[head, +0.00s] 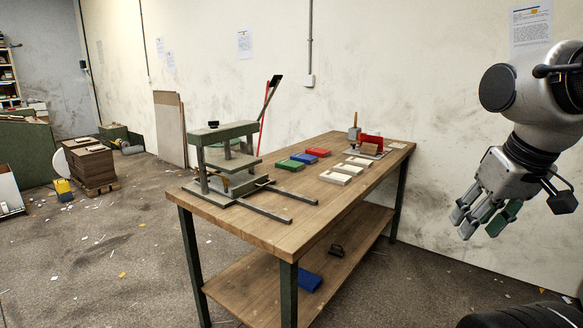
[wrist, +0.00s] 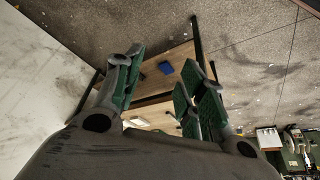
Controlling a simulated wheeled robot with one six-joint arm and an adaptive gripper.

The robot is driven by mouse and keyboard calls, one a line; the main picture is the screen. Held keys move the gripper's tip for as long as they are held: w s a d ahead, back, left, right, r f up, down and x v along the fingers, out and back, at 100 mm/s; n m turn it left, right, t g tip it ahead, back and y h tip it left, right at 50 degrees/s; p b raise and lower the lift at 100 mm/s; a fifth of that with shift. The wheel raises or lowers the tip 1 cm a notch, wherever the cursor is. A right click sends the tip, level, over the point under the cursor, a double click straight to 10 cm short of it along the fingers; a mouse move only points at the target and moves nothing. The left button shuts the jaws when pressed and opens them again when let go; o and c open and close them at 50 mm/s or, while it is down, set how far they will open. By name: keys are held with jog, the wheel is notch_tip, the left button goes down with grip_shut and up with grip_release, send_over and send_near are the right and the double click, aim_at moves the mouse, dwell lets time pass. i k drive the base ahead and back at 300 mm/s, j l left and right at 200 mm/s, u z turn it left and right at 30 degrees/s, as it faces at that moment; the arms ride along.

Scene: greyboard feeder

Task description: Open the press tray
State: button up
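The press (head: 222,133) is a grey-green frame on the left end of the wooden table. Two bare metal rails (head: 268,208) run out from its foot toward the right. The press tray appears to sit back inside the frame, above the inner ends of the rails; its edges and any handle are too small to tell. My gripper (head: 482,218) hangs in the air at the right of the head view, beyond the table and far from the press. In the wrist view its green-padded fingers (wrist: 162,88) stand apart with nothing between them.
The wooden table (head: 290,232) carries green, blue and red blocks (head: 303,158), several pale blocks (head: 347,169) and a red device (head: 371,141). A blue item (head: 308,281) and a small black item (head: 337,250) lie on its lower shelf. The floor at the left front is mostly free.

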aim_at(234, 181)
jog(key=i+l+u, duration=0.1)
jog(key=i+u, duration=0.3)
jog(key=i, duration=0.5)
